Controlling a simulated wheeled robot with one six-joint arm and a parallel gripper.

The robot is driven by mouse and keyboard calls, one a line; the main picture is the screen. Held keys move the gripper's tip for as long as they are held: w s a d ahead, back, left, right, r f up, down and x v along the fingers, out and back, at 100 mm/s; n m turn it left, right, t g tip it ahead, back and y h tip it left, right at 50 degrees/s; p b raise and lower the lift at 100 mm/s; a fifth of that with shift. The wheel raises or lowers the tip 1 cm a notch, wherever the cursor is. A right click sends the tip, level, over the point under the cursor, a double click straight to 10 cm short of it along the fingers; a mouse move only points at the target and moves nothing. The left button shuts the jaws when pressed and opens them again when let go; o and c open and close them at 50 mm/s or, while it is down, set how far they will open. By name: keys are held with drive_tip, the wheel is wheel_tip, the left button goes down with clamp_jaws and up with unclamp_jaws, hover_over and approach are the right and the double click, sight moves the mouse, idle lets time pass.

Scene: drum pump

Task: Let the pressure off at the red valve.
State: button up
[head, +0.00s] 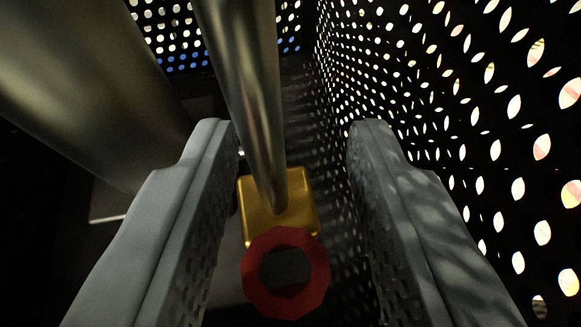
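The red valve (313,288) is a faceted red ring at the lower middle of the head view. It sits in front of a yellow block (303,190), into which a metal pipe (250,90) runs down. My gripper (290,135) is open, with one grey finger on the left and one on the right. The valve and the block show in the gap between the fingers. Neither finger visibly touches the valve. How far the valve lies below the fingertips is hard to tell.
A thick metal cylinder (85,85) fills the upper left, close to the left finger. A black perforated panel (480,110) stands along the right side, close to the right finger. Another perforated panel (180,35) closes the back. The lower left is dark.

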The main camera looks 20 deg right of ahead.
drive_tip(key=shift+r, duration=0.1)
wheel_tip(320, 180, up, 10)
idle(0.7)
idle(0.4)
